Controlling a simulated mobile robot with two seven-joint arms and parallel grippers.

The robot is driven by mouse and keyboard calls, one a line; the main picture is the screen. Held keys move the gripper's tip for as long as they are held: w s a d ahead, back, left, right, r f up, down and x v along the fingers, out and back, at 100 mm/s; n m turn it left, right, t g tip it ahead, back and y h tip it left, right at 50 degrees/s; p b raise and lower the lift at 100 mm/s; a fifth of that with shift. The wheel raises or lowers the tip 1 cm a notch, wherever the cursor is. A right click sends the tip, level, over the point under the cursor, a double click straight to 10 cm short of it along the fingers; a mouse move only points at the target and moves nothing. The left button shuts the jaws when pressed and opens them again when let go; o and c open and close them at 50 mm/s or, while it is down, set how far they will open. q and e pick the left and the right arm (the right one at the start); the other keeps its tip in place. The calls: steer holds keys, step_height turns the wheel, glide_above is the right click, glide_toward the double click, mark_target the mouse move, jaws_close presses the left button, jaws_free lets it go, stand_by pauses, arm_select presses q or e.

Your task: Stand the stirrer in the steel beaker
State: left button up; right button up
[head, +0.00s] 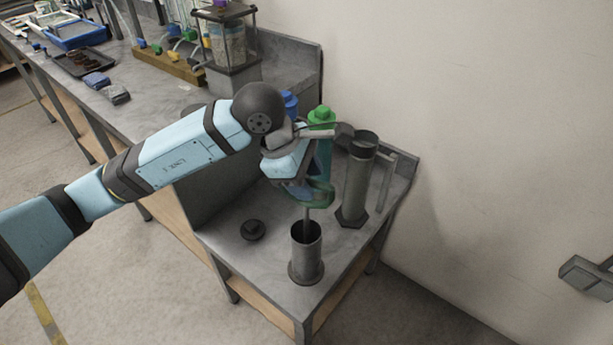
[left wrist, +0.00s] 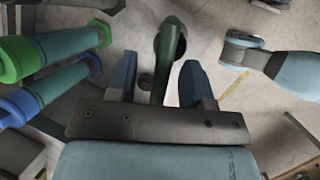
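The steel beaker (head: 306,262) is a grey open cylinder standing upright on the near end of the bench. The stirrer (head: 308,212) has a green handle and a thin shaft that runs down into the beaker's mouth; its lower end is hidden inside. My left gripper (head: 312,188) is directly above the beaker, at the stirrer's handle. In the left wrist view the green handle (left wrist: 168,50) stands between the two blue fingers (left wrist: 160,80), which are spread with a visible gap beside it.
A tall grey cylinder (head: 356,185) on a flat base stands right of the beaker. A small black knob-like piece (head: 253,230) lies left of the beaker. The wall closes the right side.

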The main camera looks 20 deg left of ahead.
stand_by(0.3)
arm_select(q)
steer(key=v, duration=0.3)
steer(key=shift+w+r, duration=0.1)
steer(key=p+v, duration=0.1)
steer(key=v, duration=0.9)
steer(key=shift+s+r, duration=0.2)
steer(key=shift+r, duration=0.1)
arm_select(e)
steer(key=shift+r, duration=0.75)
arm_select(q)
steer(key=shift+a, duration=0.15)
arm_select(e)
steer(key=shift+a, duration=0.1)
